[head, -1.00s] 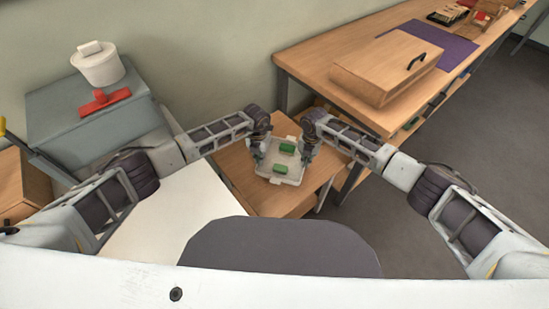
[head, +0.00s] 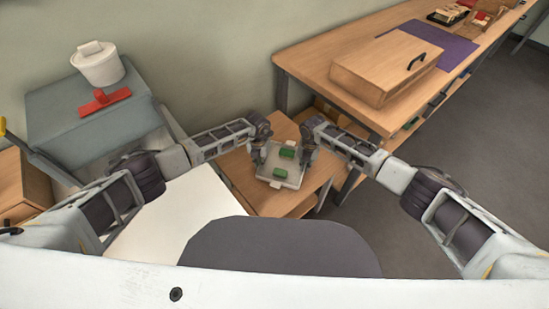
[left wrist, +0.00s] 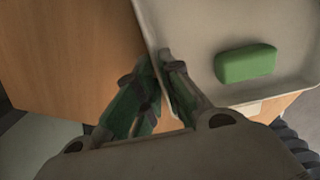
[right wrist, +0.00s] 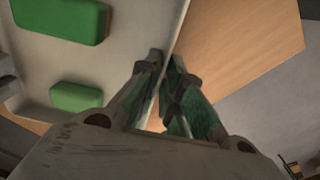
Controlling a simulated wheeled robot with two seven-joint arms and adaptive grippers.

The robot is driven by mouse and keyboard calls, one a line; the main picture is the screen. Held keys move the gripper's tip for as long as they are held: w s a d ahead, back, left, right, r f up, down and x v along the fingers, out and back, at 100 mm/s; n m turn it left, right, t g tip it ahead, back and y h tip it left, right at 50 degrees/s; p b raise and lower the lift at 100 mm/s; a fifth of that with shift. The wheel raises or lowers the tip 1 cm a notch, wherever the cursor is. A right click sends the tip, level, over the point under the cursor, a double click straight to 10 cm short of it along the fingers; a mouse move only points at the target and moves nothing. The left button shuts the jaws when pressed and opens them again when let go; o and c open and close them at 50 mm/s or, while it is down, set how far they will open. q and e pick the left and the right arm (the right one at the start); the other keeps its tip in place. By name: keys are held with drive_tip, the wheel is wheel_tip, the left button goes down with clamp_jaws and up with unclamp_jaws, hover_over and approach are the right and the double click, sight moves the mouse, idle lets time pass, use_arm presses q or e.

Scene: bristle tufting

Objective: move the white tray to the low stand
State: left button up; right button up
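The white tray (head: 266,172) is between my two grippers, over a low wooden stand (head: 236,170). It carries two green blocks, one farther back (head: 287,152) and one nearer (head: 281,173). My left gripper (head: 258,162) is shut on the tray's left rim; the left wrist view shows its fingers (left wrist: 158,72) at that rim. My right gripper (head: 307,160) is shut on the right rim; its fingers (right wrist: 162,68) pinch the edge in the right wrist view. The tray looks about level. I cannot tell whether its underside touches the wood.
A long wooden bench (head: 310,68) with a wooden case (head: 385,68) and purple mat (head: 440,48) stands at the right. A grey cabinet (head: 60,110) at the left bears a white tub (head: 98,68) and a red tool (head: 105,101). A white surface (head: 165,215) lies nearer me.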

use_arm(q)
drive_tip(key=shift+o, duration=1.3)
use_arm(e)
drive_tip(key=shift+o, duration=1.3)
use_arm(q)
drive_tip(key=shift+r, duration=0.2)
wheel_tip(320, 180, up, 12)
drive_tip(key=shift+f, duration=0.15)
use_arm(e)
drive_tip(key=shift+r, duration=0.15)
wheel_tip(320, 180, up, 12)
use_arm(q)
drive_tip(key=shift+f, duration=0.1)
